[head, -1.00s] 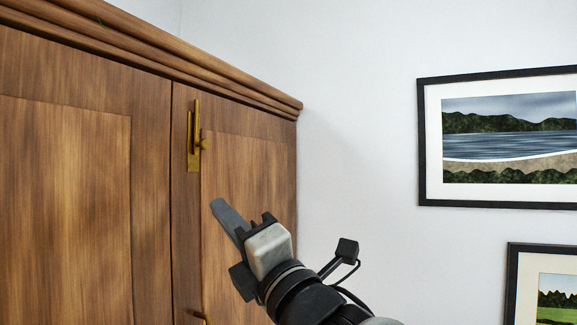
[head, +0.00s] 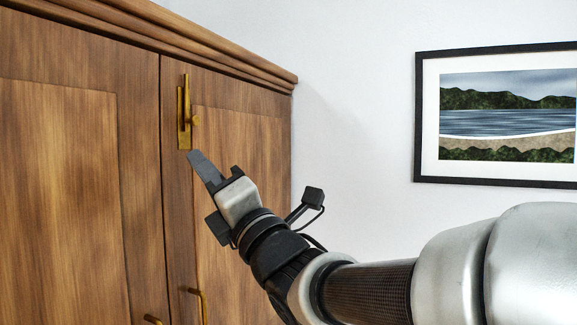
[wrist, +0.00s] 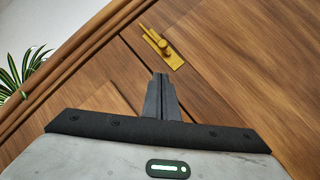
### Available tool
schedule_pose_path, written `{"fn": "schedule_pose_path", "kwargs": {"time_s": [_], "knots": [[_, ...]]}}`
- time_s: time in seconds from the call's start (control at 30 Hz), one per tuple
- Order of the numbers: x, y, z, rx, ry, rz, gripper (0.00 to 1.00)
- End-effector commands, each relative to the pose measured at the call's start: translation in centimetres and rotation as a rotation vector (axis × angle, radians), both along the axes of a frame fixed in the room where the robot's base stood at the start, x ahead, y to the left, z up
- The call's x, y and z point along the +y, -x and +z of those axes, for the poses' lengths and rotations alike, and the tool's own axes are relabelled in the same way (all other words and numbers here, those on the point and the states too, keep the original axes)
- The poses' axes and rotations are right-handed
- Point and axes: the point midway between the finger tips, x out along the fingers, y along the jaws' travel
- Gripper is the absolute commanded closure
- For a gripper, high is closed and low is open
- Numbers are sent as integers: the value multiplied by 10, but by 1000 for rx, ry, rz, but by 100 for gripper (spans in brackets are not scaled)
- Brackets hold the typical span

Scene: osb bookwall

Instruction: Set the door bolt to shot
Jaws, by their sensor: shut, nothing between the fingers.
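The brass door bolt (head: 184,114) is mounted upright near the top of the right cabinet door, beside the seam between the doors. Its round knob (head: 196,120) sticks out to the right of the rod, about mid-plate. The rod's top end reaches a little above the plate, below the cornice. The bolt also shows in the wrist view (wrist: 173,61), ahead of the fingers. My gripper (head: 195,156) is shut and empty. Its fingertips are just below the bolt plate in the head view; I cannot tell whether they touch anything. The shut fingers show in the wrist view (wrist: 160,82).
The wooden cabinet (head: 60,180) fills the left, with a cornice (head: 200,50) along its top. Brass handles (head: 203,302) sit lower on the doors. A framed landscape (head: 505,150) hangs on the wall. A plant (wrist: 18,75) shows in the wrist view.

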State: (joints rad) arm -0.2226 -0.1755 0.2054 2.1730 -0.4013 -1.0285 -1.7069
Motion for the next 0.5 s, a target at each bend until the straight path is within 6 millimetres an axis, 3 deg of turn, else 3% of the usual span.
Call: {"fn": "schedule_pose_path", "kwargs": {"time_s": [0.2,0.5], "knots": [[31,-28,26,3,-1,1,100],[25,-51,48,1,-1,0,100]]}}
